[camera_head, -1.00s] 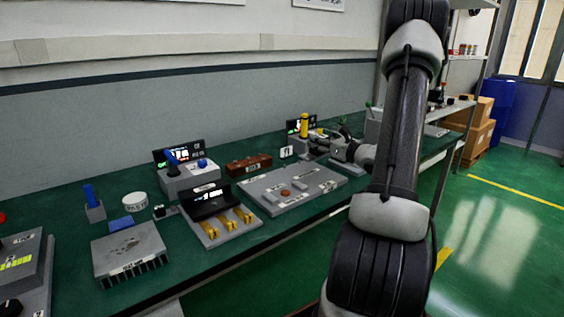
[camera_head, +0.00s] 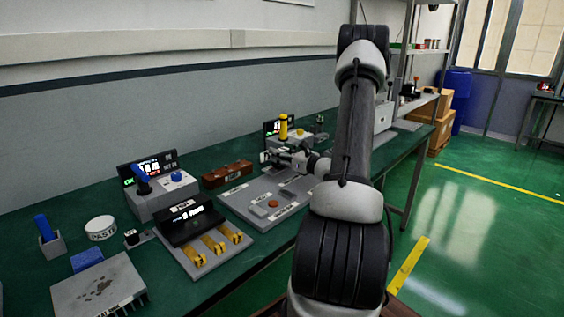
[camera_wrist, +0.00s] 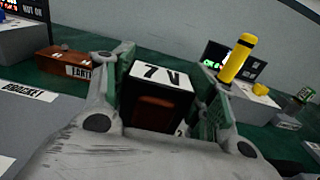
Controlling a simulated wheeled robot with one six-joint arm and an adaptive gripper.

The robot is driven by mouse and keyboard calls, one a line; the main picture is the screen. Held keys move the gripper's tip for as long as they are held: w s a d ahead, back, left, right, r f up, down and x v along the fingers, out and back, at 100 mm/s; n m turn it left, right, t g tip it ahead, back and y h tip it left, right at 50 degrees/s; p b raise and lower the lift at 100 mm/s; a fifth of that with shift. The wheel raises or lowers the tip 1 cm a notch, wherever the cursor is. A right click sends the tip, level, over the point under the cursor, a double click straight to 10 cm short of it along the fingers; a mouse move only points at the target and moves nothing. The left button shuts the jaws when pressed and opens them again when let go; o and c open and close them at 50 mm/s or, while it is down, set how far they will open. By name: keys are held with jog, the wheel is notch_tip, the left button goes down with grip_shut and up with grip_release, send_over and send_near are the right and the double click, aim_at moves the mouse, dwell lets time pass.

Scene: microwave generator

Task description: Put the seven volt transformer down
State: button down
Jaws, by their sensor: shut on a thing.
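The seven volt transformer (camera_wrist: 158,76) is a small block with a white top marked 7 V and a brown part on its near face. In the wrist view it sits between the two fingers of my gripper (camera_wrist: 161,100), which is shut on it. In the head view my gripper (camera_head: 277,158) is low over the bench, behind the grey plate. The transformer is small there and partly hidden by the fingers. I cannot tell whether its underside touches the bench.
A brown earth block (camera_head: 227,173) lies left of my gripper. A yellow-handled tool (camera_wrist: 237,58) stands by a lit display to the right. The labelled grey plate (camera_head: 243,211) lies in front, with small parts on it. A brass-clip board (camera_head: 206,252) is nearer.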

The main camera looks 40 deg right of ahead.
jog(key=shift+f, duration=1.5)
jog(key=c, duration=0.5)
grip_release()
jog(key=shift+f, duration=0.15)
